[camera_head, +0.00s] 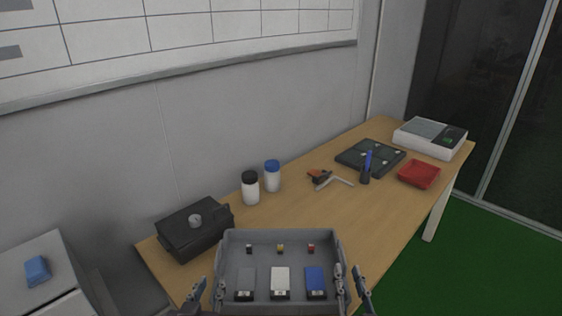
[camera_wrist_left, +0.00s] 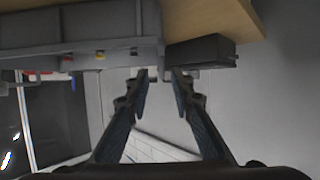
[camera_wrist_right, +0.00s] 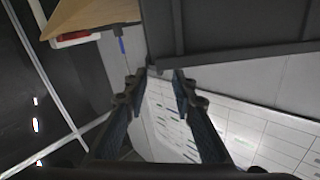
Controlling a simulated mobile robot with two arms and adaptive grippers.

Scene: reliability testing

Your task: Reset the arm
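A grey tray (camera_head: 231,262) sits low at the front of the table, with a blue box, a white box, a grey box and several small pieces inside. My left gripper (camera_head: 208,291) is at its left wall and my right gripper (camera_head: 349,287) at its right wall, one finger on each side of each wall. In the left wrist view the fingers (camera_wrist_left: 160,76) stand apart with a gap between the tips. In the right wrist view the fingers (camera_wrist_right: 159,74) also stand apart, with the tray edge (camera_wrist_right: 175,45) just beyond. Contact with the walls is not clear.
The wooden table (camera_head: 275,211) holds a black case (camera_head: 190,236), two bottles (camera_head: 250,188), an orange-handled tool (camera_head: 319,176), a dark board (camera_head: 370,157), a blue pen in a holder (camera_head: 366,167), a red tray (camera_head: 419,174) and a white device (camera_head: 430,139). The middle front is clear.

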